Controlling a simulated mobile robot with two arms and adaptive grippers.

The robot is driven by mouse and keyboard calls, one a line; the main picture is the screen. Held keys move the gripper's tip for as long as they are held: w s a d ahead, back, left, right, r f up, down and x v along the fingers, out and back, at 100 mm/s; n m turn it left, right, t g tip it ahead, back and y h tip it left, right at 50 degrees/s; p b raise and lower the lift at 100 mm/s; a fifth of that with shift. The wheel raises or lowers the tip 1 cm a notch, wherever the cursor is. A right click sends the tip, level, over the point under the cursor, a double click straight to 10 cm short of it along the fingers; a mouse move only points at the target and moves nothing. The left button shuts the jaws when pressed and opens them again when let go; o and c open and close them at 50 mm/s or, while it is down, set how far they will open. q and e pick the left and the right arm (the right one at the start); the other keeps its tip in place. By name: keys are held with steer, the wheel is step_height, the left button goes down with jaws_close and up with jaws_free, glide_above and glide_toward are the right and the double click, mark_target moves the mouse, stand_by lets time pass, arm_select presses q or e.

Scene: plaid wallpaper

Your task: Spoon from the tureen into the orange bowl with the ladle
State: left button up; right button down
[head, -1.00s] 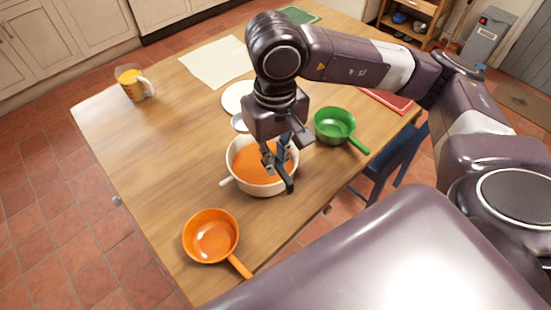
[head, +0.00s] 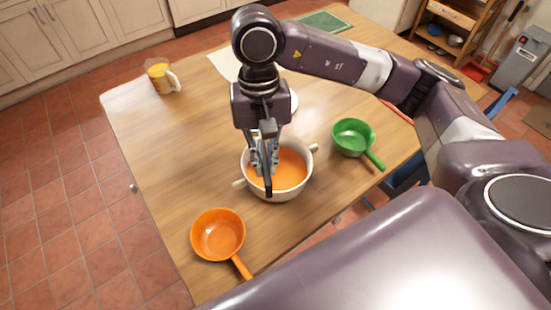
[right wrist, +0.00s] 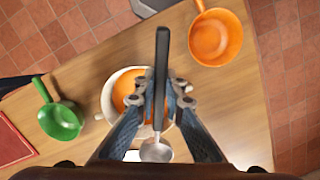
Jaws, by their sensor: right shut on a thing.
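The cream tureen (head: 296,190), with two side handles and orange soup inside, stands on the table. My right gripper (head: 264,168) is above its left part, shut on the ladle's dark handle (head: 268,188). In the right wrist view the handle (right wrist: 162,60) runs between the fingers (right wrist: 159,102), and the silver ladle bowl (right wrist: 156,151) shows on the side away from the orange bowl. The head view hides the ladle bowl behind the gripper. The orange bowl (head: 217,233), with a stick handle, stands empty at the front left of the tureen. My left gripper is not in view.
A green handled bowl (head: 352,136) stands right of the tureen. An orange-filled mug (head: 163,77) stands far left, with a pale mat (head: 224,62) at the back.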

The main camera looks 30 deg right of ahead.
steer(key=w+a+r+m+y+p, duration=0.5)
steer(key=a+m+y, duration=0.2)
steer(key=m, duration=0.5)
steer(key=shift+w+r+t, duration=0.3)
steer(key=shift+w+t, duration=0.05)
steer(key=shift+t, duration=0.05)
steer(key=shift+d+f, duration=0.1)
steer(key=shift+d, duration=0.05)
